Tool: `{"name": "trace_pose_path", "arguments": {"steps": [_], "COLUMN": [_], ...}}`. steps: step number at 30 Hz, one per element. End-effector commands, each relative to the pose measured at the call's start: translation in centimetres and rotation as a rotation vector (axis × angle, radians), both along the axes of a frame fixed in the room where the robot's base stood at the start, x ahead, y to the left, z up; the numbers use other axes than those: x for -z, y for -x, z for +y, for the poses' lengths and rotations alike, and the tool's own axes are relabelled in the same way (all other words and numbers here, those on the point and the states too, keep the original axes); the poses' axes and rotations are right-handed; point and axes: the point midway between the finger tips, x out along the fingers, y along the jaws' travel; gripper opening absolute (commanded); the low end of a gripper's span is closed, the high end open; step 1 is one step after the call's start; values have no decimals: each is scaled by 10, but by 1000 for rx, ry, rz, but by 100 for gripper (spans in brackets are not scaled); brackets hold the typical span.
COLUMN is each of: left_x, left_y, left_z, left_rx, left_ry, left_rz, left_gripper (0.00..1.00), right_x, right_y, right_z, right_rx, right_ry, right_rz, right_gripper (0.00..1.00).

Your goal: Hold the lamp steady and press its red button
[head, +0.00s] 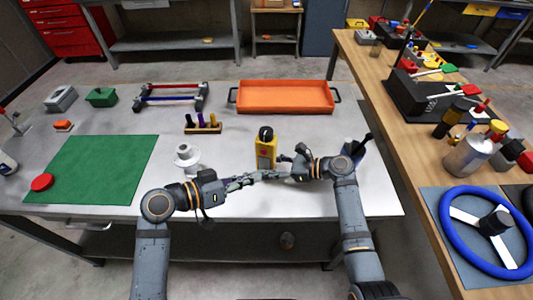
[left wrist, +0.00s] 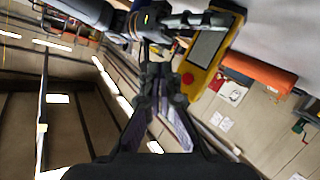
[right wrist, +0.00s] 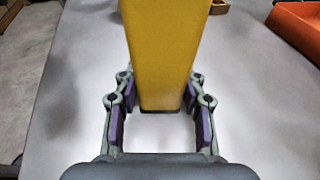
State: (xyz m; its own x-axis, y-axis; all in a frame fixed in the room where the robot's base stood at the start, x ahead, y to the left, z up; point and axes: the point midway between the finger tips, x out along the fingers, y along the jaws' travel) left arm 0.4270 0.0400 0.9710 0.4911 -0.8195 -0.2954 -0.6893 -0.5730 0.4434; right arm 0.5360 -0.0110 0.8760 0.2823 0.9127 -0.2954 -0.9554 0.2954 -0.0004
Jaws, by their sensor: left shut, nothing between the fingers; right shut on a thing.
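The yellow lamp (head: 266,152) stands upright near the front middle of the grey table, with a black top. My right gripper (right wrist: 160,85) has its fingers on both sides of the yellow body in the right wrist view and is shut on it. In the left wrist view the lamp (left wrist: 226,45) shows a grey panel and a red button (left wrist: 217,82). My left gripper (left wrist: 160,75) is shut and empty, its tips beside the lamp and apart from the button. In the head view the left gripper (head: 240,183) is low, in front of the lamp.
A white stepped part (head: 187,158) stands left of the lamp. A wooden block with pegs (head: 203,124) and an orange tray (head: 284,97) lie behind. A green mat (head: 95,165) covers the left. A wooden bench (head: 410,150) with tools stands right.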

Motion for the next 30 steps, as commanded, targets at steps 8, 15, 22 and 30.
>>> {"name": "trace_pose_path", "arguments": {"steps": [8,15,22,30], "left_x": [0,1,1,1], "left_y": [-39,-51,-51,-51], "left_z": [-11,-14,-14,-14], "left_rx": [-1,0,0,0], "left_ry": [0,-2,-1,-1], "left_rz": [-1,1,2,2], "left_gripper": [0,0,0,0], "right_x": [1,1,1,1], "right_y": [0,0,0,0], "right_z": [0,0,0,0], "right_rx": [0,1,1,0], "right_ry": [2,2,2,1], "right_rz": [2,1,1,1], "right_gripper": [13,13,13,13]}}
